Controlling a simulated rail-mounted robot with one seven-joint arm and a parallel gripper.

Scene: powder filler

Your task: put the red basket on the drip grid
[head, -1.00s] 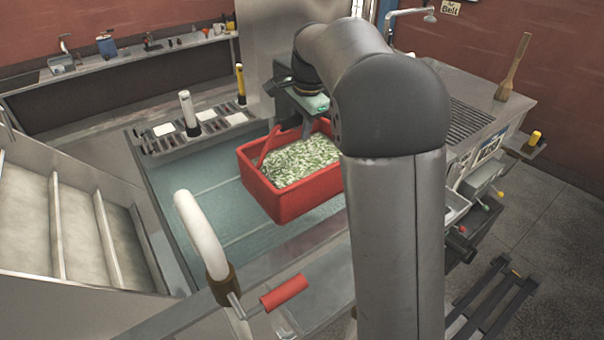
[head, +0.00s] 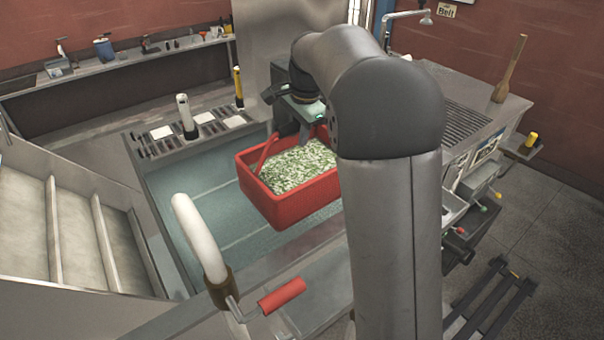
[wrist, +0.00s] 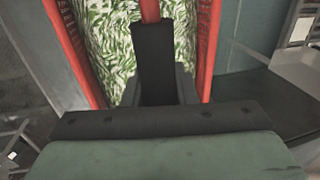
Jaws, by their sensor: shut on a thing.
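The red basket (head: 296,207) is filled with green and white leaf-like pieces and appears over the blue-green basin floor (head: 205,205) in the head view. Whether it hangs clear of the floor is hard to tell. My gripper (head: 303,133) is at its back edge, shut on its red handle. In the wrist view, the handle (wrist: 150,10) runs up from my dark gripper (wrist: 153,50), with basket walls on both sides. My arm hides the basket's right end. A slotted grid (head: 467,122), which looks like the drip grid, is set in the steel worktop to the right, with nothing on it.
A wooden paddle (head: 508,70) stands at the worktop's right, with a tap (head: 410,14) behind. A white curved pipe (head: 196,232) and red-handled crank (head: 282,296) stand in front of the basin. Upright white (head: 187,115) and yellow (head: 239,85) handles line the basin's back.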

